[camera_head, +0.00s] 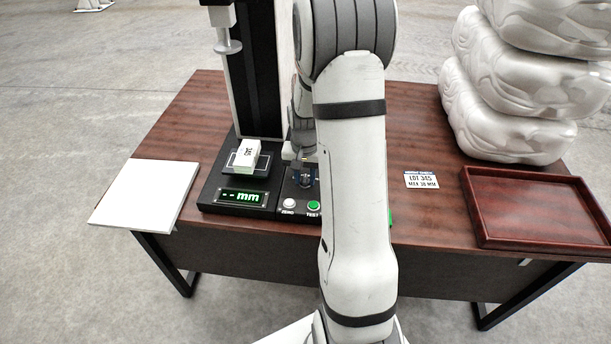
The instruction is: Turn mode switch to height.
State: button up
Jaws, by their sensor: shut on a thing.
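The mode switch (306,181) is a small dark knob on the black control panel, right of the display. My gripper (303,168) reaches down at the panel from behind my arm and is shut on the switch. My arm and wrist hide part of the jaws and the panel's right side, so the knob's exact pointing direction and its labels cannot be read. The display (242,197) shows green "-- mm". Below the switch are a white ZERO button (289,203) and a green TEST button (313,206).
A white block (248,152) marked 345 sits on the machine's small platform, below a plunger (228,45). A white board (147,193) lies left, a card (421,180) and red-brown tray (530,208) right. White sacks (520,85) are stacked behind the tray.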

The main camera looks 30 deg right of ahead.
aim_at(305, 179)
jog(key=o, duration=1)
notch_tip(305, 179, up, 8)
jog(key=shift+f, duration=0.1)
